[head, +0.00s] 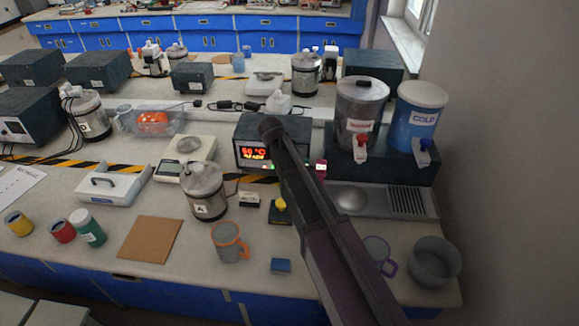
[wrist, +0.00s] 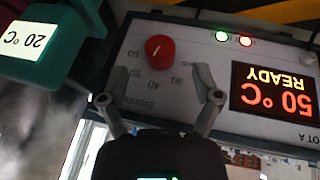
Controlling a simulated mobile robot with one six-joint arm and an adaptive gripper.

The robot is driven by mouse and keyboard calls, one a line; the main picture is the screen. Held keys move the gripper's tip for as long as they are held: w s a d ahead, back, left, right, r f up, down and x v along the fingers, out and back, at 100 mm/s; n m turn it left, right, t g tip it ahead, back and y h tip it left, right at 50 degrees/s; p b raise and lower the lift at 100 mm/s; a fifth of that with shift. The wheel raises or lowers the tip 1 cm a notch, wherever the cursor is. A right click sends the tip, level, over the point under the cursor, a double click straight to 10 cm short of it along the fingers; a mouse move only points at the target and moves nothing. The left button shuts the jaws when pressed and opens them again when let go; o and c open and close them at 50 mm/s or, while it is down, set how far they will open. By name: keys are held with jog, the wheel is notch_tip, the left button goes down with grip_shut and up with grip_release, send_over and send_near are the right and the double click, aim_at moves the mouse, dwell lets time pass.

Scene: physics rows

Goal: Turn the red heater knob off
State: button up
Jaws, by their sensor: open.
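The red heater knob (wrist: 159,48) shows in the wrist view on the pale front panel of the heater box (wrist: 190,75), which appears upside down. A short white mark shows on the knob; dial numbers lie around it. The heater display (wrist: 275,90) reads 50 °C READY. My gripper (wrist: 162,84) is open and empty, its two fingers spread in front of the panel, just below the knob in the picture. I cannot tell whether they touch the panel. In the head view, the heater box (head: 258,152) is partly behind my arm, which hides the knob and gripper.
A green block labelled 20 °C (wrist: 45,42) is close by in the wrist view. In the head view, a steel urn (head: 360,105) and blue COLD container (head: 419,115) stand right of the heater. A lidded pot (head: 205,190) and orange-handled mug (head: 229,242) stand in front.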

jog(key=shift+b+x, duration=1.6)
jog(key=shift+x, duration=0.5)
jog(key=shift+c, duration=0.2)
grip_shut()
